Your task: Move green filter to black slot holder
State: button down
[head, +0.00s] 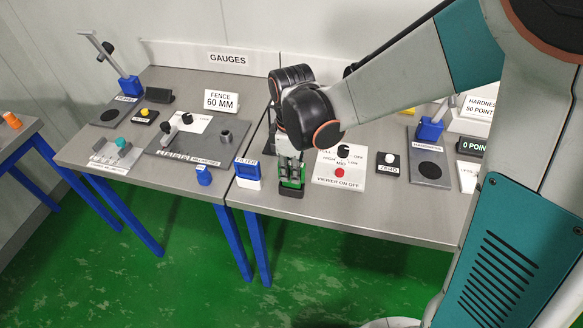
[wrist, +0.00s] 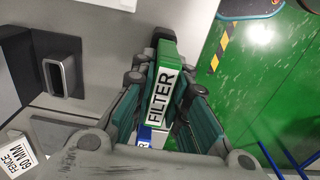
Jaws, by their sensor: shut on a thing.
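The green filter (wrist: 162,88), with a white FILTER label, is between the fingers of my gripper (wrist: 165,100) in the wrist view. My gripper (head: 290,170) is shut on it near the front edge of the table, where the green filter (head: 291,181) shows low between the fingers. A black piece (head: 290,192), seemingly the black slot holder, is directly below the filter. A black end (wrist: 163,36) also shows beyond the filter in the wrist view. I cannot tell whether the filter is seated in it or just above it.
A blue FILTER block (head: 247,168) with a white base stands just left of my gripper. A control panel (head: 338,170) with a red button lies to the right. A grey socket with a dark opening (wrist: 65,70) shows in the wrist view. Table front edge is close.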

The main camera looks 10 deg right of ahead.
jog(key=shift+f+b, duration=0.95)
jog(key=shift+f, duration=0.3)
jog(key=c, duration=1.5)
grip_release()
jog(key=shift+r, duration=0.1)
